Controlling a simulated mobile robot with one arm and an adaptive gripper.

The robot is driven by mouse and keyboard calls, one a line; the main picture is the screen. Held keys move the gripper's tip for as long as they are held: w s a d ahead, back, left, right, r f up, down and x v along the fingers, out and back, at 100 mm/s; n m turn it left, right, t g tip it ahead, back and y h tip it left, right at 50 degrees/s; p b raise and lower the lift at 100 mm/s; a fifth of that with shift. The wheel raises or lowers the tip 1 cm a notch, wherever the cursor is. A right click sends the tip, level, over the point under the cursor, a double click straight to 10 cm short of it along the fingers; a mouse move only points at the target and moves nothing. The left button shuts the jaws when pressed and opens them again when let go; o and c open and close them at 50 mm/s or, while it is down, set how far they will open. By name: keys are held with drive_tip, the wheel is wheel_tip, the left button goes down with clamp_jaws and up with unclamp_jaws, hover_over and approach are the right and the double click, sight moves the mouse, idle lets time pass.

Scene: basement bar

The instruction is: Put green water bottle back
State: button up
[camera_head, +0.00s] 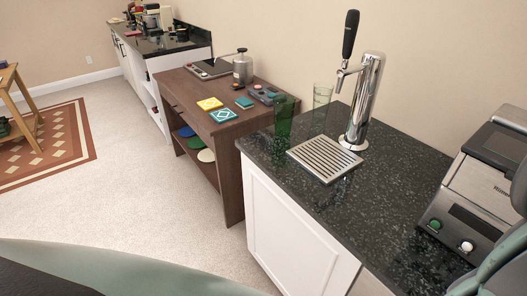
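A dark green translucent vessel (284,118) stands upright on the left end of the black speckled counter (385,205). It is the only thing here that looks like the green water bottle, though its shape is too small and dark to be sure. It stands left of the silver tap tower and behind the drip tray, with nothing holding it.
A silver beer tap (364,105), a slotted drip tray (324,158) and a pale clear glass (322,95) share the counter. A steel machine (478,190) stands at right. A lower brown table (190,90) holds coasters and a metal pot (243,67).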

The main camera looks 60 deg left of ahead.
drive_tip(key=shift+s, duration=0.1)
drive_tip(key=o, duration=1.5)
drive_tip(key=shift+c, duration=0.2)
drive_tip(key=shift+f, duration=0.1)
